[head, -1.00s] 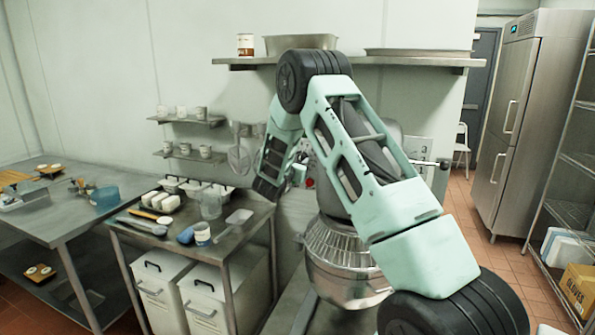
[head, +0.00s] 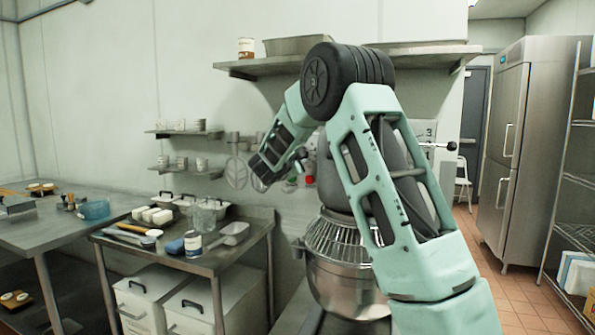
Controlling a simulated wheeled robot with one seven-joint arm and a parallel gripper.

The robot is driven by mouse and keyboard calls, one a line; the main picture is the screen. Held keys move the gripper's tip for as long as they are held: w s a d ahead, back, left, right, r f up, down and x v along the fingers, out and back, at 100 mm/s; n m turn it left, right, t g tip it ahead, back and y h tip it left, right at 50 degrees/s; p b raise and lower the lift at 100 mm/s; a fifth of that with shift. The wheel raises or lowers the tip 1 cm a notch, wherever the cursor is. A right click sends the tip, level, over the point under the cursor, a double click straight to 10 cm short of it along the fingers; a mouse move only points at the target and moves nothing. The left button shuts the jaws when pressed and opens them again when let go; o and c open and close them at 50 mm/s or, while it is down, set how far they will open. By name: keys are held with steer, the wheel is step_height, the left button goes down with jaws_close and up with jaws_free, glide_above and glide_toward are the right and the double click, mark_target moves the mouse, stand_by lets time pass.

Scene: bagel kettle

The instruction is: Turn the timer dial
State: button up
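The large grey mixer stands behind my arm, its wire-guarded steel bowl (head: 335,240) showing below. A red button (head: 308,179) shows on the mixer's left side, near the dark end of my arm. A light panel marked 3 (head: 427,130) shows at the mixer's right, with a black-knobbed lever (head: 450,146) beside it. I cannot make out the timer dial; my arm covers much of the mixer's front. My wrist end hangs left of the mixer, in front of the wall. The gripper's fingers cannot be made out, nor whether they touch anything.
A steel worktable (head: 215,262) with tubs, a jug and utensils stands left of the mixer. A wall shelf (head: 240,66) with pans runs above. A steel fridge (head: 515,150) and a wire rack (head: 570,230) stand at right. Tiled floor (head: 520,300) between them is clear.

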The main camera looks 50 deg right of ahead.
steer(key=shift+f+m+b, duration=0.15)
steer(key=shift+m+b, duration=0.85)
steer(key=shift+b, duration=0.1)
steer(key=o, duration=1)
steer(key=shift+a, duration=0.15)
steer(key=b+v, duration=0.3)
steer(key=v, duration=1.4)
steer(key=shift+s+b, duration=0.15)
steer(key=shift+b, duration=0.15)
